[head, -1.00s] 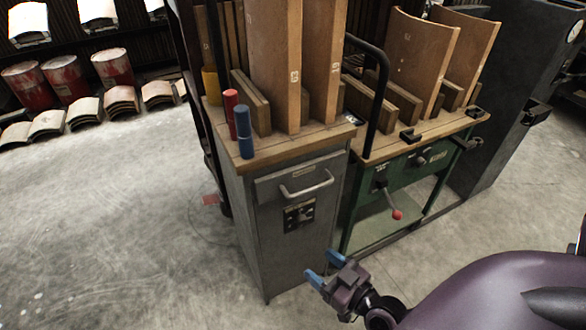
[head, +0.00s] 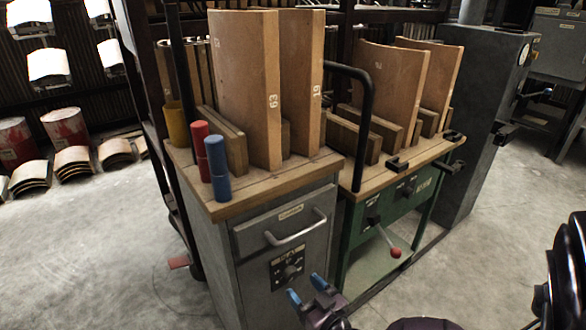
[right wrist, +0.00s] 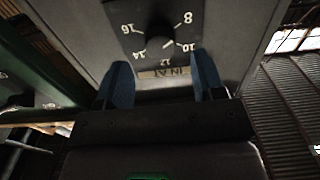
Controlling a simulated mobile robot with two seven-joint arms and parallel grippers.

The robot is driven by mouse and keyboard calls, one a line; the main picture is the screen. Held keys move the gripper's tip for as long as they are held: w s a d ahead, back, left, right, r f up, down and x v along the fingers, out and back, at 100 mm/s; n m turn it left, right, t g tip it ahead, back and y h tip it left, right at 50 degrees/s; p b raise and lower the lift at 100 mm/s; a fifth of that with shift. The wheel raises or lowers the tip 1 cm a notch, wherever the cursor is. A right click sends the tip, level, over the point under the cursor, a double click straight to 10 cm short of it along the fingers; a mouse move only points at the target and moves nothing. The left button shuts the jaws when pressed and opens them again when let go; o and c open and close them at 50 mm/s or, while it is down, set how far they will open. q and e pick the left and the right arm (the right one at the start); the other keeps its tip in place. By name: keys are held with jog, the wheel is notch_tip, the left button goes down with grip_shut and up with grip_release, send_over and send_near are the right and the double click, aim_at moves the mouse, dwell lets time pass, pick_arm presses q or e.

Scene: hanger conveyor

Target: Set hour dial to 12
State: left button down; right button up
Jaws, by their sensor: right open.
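The hour dial (head: 291,270) is a dark plate with a round knob on the front of the grey cabinet (head: 252,290), below its drawer handle. In the right wrist view the dial (right wrist: 158,34) appears upside down, with numbers 8, 10, 12, 14 and 16. A light mark on the knob seems to lie between 10 and 12. My right gripper (head: 306,290) has blue fingers and is open, in front of the cabinet and just below the dial. In the right wrist view its fingers (right wrist: 162,76) are spread, with the knob beyond and between them, apparently untouched. My left gripper is out of view.
Blue (head: 217,168) and red (head: 201,150) cylinders stand on the cabinet's wooden top beside tall curved boards (head: 245,90). A green bench (head: 400,200) with a red-knobbed lever (head: 394,252) stands to the right.

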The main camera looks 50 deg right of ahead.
aim_at(294, 276)
jog(key=shift+b+x, duration=0.45)
jog(key=shift+x, duration=1.55)
jog(key=c, duration=0.9)
